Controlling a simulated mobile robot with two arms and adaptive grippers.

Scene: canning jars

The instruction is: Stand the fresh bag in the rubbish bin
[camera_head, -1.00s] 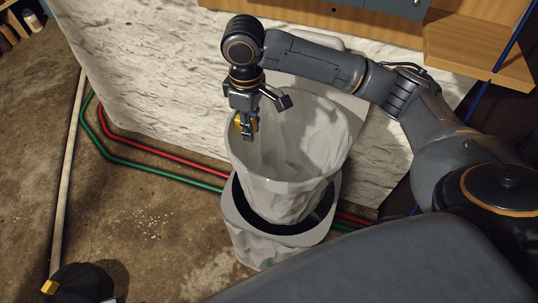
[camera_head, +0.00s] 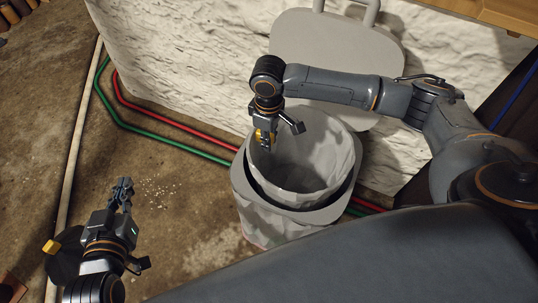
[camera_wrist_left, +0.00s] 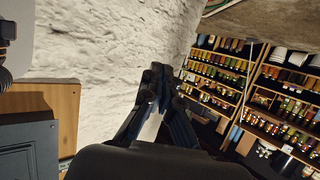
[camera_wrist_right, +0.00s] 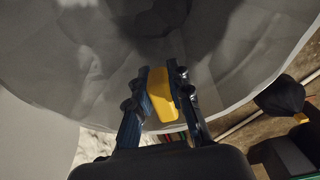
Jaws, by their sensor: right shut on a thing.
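The fresh bag (camera_head: 325,150) is pale, open-mouthed and upright. It sits down inside the grey rubbish bin (camera_head: 246,190), its mouth a little above the bin's rim. My right gripper (camera_head: 263,139) is at the left side of the bag's mouth. It is shut on the bag's yellow tab, which shows between the fingers in the right wrist view (camera_wrist_right: 162,92). The bag's bottom is hidden inside the bin. My left gripper (camera_head: 123,190) is over the floor to the left of the bin, its fingertips together and empty; they also meet in the left wrist view (camera_wrist_left: 156,78).
The bin's grey lid (camera_head: 335,45) stands raised behind it, in front of the rough white wall (camera_head: 180,60). Red and green pipes (camera_head: 170,122) run low along the wall. Open floor (camera_head: 185,215) lies left of the bin. Jar shelves (camera_wrist_left: 215,75) show in the left wrist view.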

